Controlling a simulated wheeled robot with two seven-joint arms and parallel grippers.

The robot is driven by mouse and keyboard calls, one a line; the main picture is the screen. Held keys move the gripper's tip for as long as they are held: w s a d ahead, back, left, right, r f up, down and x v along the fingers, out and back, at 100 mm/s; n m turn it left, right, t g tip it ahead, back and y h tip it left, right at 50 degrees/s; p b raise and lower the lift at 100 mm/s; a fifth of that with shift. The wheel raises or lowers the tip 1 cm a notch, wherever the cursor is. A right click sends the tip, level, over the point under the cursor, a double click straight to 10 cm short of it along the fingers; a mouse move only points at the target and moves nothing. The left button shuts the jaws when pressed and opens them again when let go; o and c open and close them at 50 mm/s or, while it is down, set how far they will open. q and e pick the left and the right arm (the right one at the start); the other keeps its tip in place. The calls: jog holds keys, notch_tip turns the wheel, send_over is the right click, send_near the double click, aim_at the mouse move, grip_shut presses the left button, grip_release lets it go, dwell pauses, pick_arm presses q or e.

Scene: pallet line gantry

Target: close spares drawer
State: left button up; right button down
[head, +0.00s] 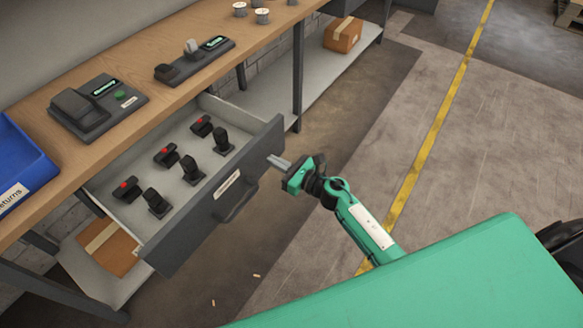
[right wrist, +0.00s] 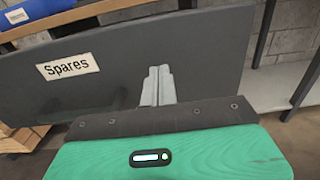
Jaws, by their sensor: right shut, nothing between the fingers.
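The spares drawer (head: 190,235) is pulled out from under the wooden bench in the head view. Its dark front carries a label and a bar handle (head: 237,203). Several black parts, some with red tops, stand inside it. In the right wrist view the drawer front (right wrist: 210,60) fills much of the picture, with a "Spares" label (right wrist: 68,67) at left. My right gripper (head: 277,161) is shut and empty, its fingertips close to the right part of the drawer front. The fingers (right wrist: 157,85) point at the front; I cannot tell whether they touch it. My left gripper is not in view.
The wooden bench top (head: 150,75) holds a blue returns bin (head: 20,170), dark devices (head: 98,105) and spools (head: 262,16). Cardboard boxes (head: 343,34) sit on the lower shelf. The floor right of the drawer is clear, with a yellow line (head: 435,125).

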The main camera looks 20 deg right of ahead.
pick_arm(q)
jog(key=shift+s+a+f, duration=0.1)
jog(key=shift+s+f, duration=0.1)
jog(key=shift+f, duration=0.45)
pick_arm(e)
jog(key=shift+x, duration=1.35)
jog(key=shift+w, duration=0.1)
